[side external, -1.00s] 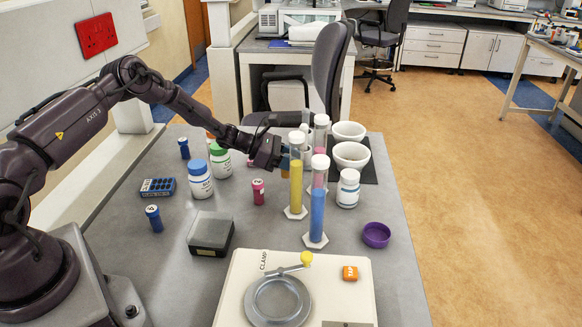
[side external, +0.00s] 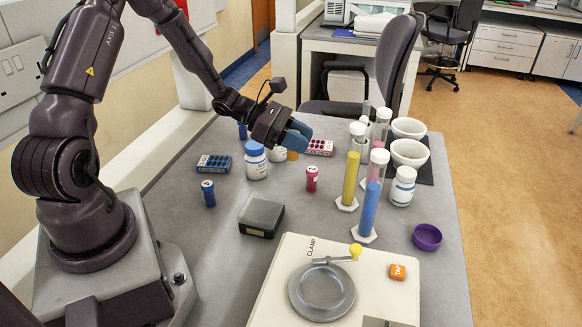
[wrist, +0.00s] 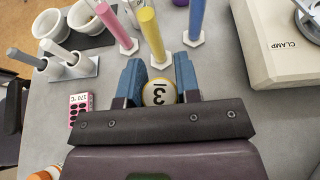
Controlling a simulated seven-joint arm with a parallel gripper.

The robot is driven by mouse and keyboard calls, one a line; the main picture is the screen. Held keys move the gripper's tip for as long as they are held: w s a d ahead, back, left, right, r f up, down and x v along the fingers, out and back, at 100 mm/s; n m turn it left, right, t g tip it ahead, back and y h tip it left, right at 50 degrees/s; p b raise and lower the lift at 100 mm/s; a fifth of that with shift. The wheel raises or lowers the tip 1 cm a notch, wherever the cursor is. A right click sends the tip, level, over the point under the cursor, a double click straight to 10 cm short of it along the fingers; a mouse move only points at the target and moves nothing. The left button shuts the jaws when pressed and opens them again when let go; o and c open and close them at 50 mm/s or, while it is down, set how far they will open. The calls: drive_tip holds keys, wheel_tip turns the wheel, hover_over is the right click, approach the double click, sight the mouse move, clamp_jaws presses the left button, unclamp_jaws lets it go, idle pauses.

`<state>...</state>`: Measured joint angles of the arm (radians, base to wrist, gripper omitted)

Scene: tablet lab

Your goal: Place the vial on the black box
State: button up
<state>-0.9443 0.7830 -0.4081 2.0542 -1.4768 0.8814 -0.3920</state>
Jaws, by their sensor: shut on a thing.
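A yellow-orange vial (wrist: 159,94) with a "3" on its pale cap sits between the two blue fingers of my gripper (wrist: 160,78) in the wrist view. In the side view my gripper (side external: 297,138) is shut on it. Only a small orange part of the vial (side external: 292,155) shows below the fingers. The black box (side external: 262,214), low and dark with a grey top, lies on the grey table to the front left of my gripper. Nothing is on its top. The box is not seen in the wrist view.
A white, blue-capped bottle (side external: 256,164) and a red vial (side external: 311,179) stand between gripper and box. A blue vial (side external: 208,194) is left of the box. Tall cylinders, yellow (side external: 350,178) and blue (side external: 370,205), stand to the right. A clamp device (side external: 275,290) fills the front.

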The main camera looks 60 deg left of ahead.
drive_tip(key=s+d+m+g+h, duration=0.2)
drive_tip(key=s+d+m+g, duration=0.1)
drive_tip(key=s, duration=0.6)
hover_over(267, 208)
drive_tip(key=shift+f, duration=3.65)
drive_tip(key=o, duration=0.9)
drive_tip(key=shift+f, duration=0.1)
